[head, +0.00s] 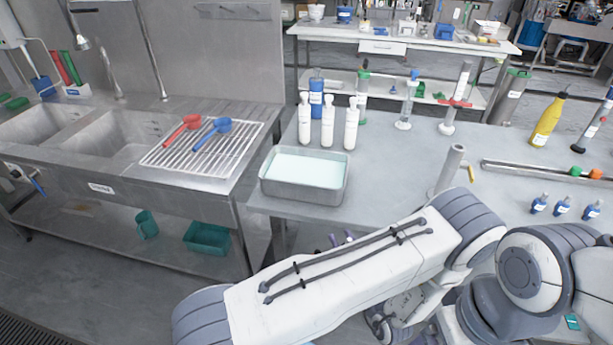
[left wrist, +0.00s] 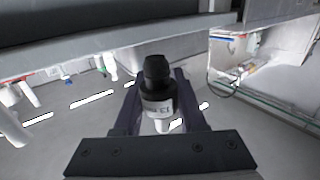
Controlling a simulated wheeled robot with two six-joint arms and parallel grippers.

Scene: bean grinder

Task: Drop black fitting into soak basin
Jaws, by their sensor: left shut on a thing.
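The soak basin (head: 348,182) is a grey metal tray of pale liquid near the table's front left edge in the head view. My left gripper (head: 341,239) shows only as purple fingertips above my white arm, below and in front of the basin. In the left wrist view my left gripper (left wrist: 157,100) is shut on the black fitting (left wrist: 157,72), which has a black ribbed top and a pale labelled band. The fitting is hidden in the head view. My right gripper is not in view.
White bottles (head: 328,125) stand just behind the basin. A grey upright cylinder (head: 448,172) stands to its right. At the left is a steel sink with a drain rack (head: 180,160) holding a red and a blue scoop. Small blue bottles (head: 563,207) stand at the right.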

